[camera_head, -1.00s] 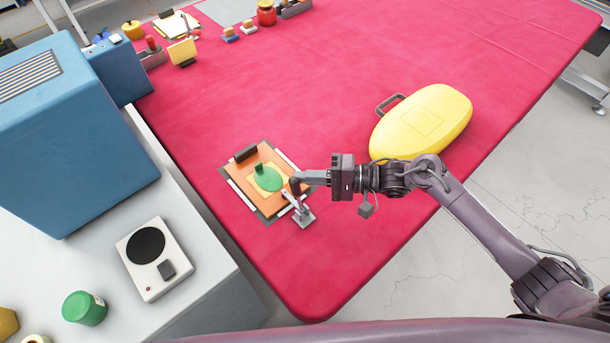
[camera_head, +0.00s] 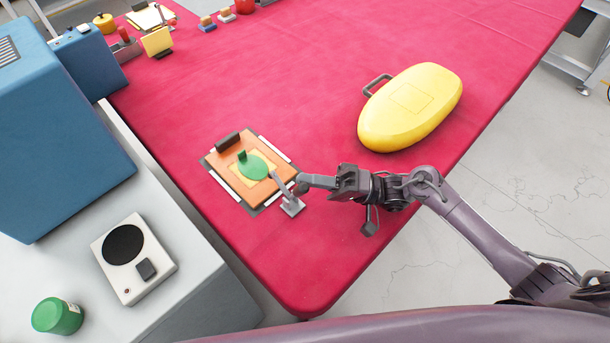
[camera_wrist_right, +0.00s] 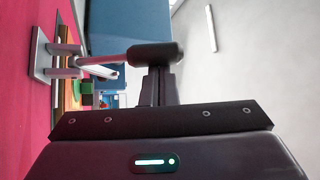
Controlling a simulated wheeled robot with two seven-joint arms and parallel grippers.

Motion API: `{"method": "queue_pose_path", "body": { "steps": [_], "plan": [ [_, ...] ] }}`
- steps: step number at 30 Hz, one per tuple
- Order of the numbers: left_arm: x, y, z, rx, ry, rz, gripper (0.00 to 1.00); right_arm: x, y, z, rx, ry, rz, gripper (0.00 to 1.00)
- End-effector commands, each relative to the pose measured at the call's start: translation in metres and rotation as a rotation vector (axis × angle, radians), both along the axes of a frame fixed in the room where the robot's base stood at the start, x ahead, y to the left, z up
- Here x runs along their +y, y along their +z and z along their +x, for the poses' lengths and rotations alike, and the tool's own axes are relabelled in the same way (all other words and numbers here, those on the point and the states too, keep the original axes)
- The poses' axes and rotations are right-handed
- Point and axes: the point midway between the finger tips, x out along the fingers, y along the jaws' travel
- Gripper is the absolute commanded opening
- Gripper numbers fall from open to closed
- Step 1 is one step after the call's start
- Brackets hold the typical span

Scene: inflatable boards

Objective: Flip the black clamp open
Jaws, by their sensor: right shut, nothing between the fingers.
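The clamp (camera_head: 291,206) stands at the near right corner of an orange-brown board (camera_head: 226,165). Its grey metal base plate (camera_wrist_right: 40,54) and bar show at the left of the right wrist view, and its thick black handle (camera_wrist_right: 153,55) lies across the upper middle. My right gripper (camera_head: 302,184) is at the clamp, and its fingers (camera_wrist_right: 158,80) are shut and empty, right at the black handle. I cannot tell whether they touch it. On the board a green round piece (camera_head: 253,168) lies on a yellow sheet. My left gripper is not in view.
The board lies on a red-covered table (camera_head: 290,90). A yellow inflatable-looking case (camera_head: 410,108) lies to the right. A white scale-like device (camera_head: 133,258) and a green can (camera_head: 58,316) stand on the grey counter at left. A blue box (camera_head: 55,140) stands behind them.

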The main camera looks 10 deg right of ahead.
Motion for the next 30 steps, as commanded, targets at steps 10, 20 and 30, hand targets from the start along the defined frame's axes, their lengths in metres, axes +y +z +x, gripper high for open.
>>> {"method": "queue_pose_path", "body": {
  "steps": [10,20,30],
  "plan": [
    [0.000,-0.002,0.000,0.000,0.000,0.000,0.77,-0.009,-0.007,-0.011,0.002,-0.002,-0.003,0.00],
    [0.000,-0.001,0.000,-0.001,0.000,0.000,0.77,-0.011,-0.009,-0.014,0.003,-0.003,-0.004,0.00],
    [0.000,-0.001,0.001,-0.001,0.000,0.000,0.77,-0.011,-0.010,-0.013,0.003,-0.003,-0.004,0.00]
  ]
}}
